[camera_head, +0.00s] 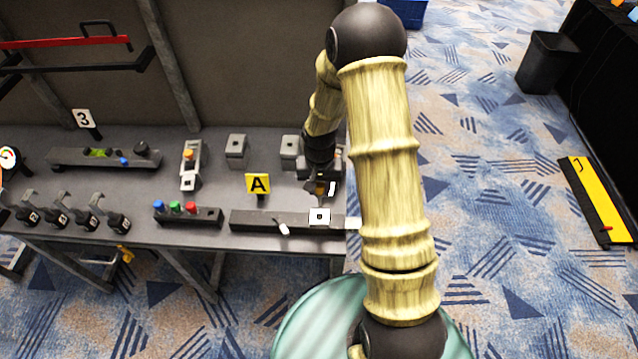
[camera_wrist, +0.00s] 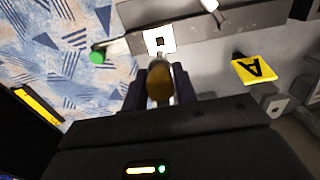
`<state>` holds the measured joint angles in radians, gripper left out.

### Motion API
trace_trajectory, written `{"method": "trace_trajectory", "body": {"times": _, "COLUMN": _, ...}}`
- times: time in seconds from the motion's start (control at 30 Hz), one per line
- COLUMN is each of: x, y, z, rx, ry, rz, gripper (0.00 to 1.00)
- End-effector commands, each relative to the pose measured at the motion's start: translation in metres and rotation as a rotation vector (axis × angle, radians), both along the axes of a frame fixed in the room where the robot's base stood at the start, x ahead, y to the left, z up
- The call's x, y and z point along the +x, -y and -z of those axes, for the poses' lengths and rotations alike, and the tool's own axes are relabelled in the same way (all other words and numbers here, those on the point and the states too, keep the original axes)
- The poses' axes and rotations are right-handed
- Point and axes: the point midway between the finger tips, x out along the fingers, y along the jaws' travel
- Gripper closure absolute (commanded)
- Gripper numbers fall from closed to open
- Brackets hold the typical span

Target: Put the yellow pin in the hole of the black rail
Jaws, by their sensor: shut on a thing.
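The black rail (camera_head: 255,222) lies along the front edge of the grey table. A white square plate (camera_head: 320,216) with a dark hole sits at its right end; the plate also shows in the wrist view (camera_wrist: 159,40). My gripper (camera_head: 321,190) is just behind and above that end of the rail. In the wrist view my gripper (camera_wrist: 160,80) is shut on the yellow pin (camera_wrist: 159,88), which looks amber-brown end-on. The pin's tip lies just short of the plate in the picture. Whether it touches the plate is unclear.
A white-tipped lever (camera_head: 283,229) sticks out of the rail's front. A yellow A sign (camera_head: 258,184) stands behind the rail. A block with coloured buttons (camera_head: 188,214) is to the left. Grey blocks (camera_head: 237,150) stand farther back. The table ends just right of the rail.

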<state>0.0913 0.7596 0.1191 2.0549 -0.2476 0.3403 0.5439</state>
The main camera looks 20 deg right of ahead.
Motion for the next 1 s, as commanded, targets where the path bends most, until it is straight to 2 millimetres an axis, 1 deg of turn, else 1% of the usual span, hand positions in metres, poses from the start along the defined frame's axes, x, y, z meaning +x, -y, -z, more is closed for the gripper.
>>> {"method": "trace_trajectory", "body": {"times": 0.17, "x": 0.000, "y": 0.000, "z": 0.007, "rx": 0.000, "ry": 0.000, "rz": -0.001, "gripper": 0.96}}
{"method": "trace_trajectory", "body": {"times": 0.5, "x": 0.000, "y": 0.000, "z": 0.040, "rx": 0.000, "ry": -0.001, "rz": 0.000, "gripper": 0.96}}
{"method": "trace_trajectory", "body": {"times": 0.6, "x": 0.000, "y": 0.000, "z": 0.046, "rx": 0.000, "ry": 0.000, "rz": -0.001, "gripper": 0.96}}
{"method": "trace_trajectory", "body": {"times": 1.0, "x": 0.000, "y": 0.000, "z": 0.048, "rx": 0.000, "ry": 0.000, "rz": -0.001, "gripper": 0.96}}
